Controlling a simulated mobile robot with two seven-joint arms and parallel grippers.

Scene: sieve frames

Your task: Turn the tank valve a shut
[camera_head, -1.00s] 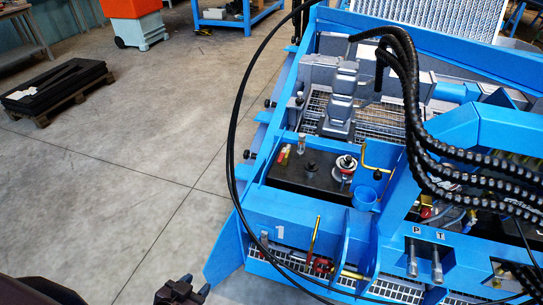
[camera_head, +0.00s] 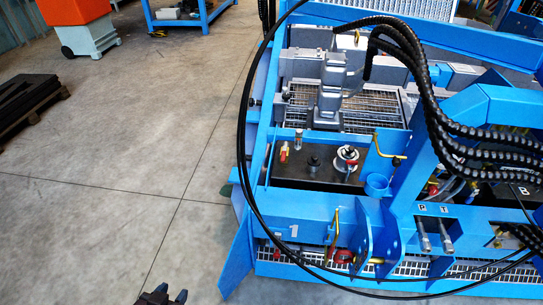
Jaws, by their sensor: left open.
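A black tank (camera_head: 316,172) sits in the blue machine frame, with a silver filler cap and red part on top. A small red-handled valve (camera_head: 284,154) stands at its left end. A brass bent lever (camera_head: 387,152) is at its right. Another upright yellow lever (camera_head: 335,224) is at the frame's front, by a red fitting (camera_head: 343,256). No readable label tells which is tank valve a. My left gripper (camera_head: 163,297) is open at the bottom edge, partly cut off, apart from the machine and left of it. My right gripper is not in view.
Black hoses (camera_head: 432,95) arch over the machine's right side, and a thin black cable (camera_head: 243,150) loops in front of it. A blue corner plate (camera_head: 237,258) juts out at the front left. The concrete floor (camera_head: 140,160) at left is clear.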

